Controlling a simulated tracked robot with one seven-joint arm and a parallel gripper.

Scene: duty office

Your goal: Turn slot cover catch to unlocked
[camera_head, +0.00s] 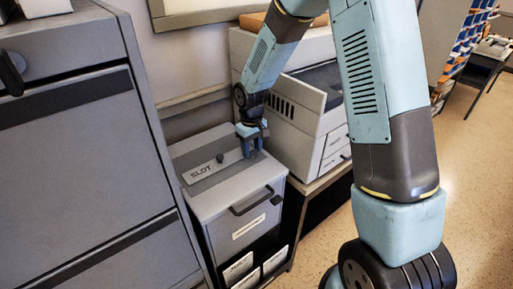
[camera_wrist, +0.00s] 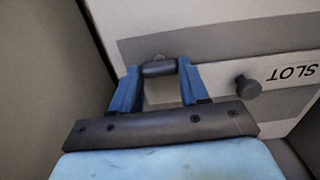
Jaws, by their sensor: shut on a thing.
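A dark knob (camera_head: 220,158) stands up from the strip. The knob also shows in the wrist view (camera_wrist: 248,87), to the right of my gripper and apart from it. My gripper (camera_head: 250,150) points down at the right end of the strip. In the wrist view its blue fingers (camera_wrist: 158,72) are shut on a short dark bar (camera_wrist: 160,69), which looks to be the slot cover catch. No lock marking is readable.
The cabinet has a drawer with a dark handle (camera_head: 250,203) and open pockets below it. A tall grey cabinet (camera_head: 85,150) stands close on the left. A large beige machine (camera_head: 308,128) stands close on the right. Open floor (camera_head: 475,190) lies at the right.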

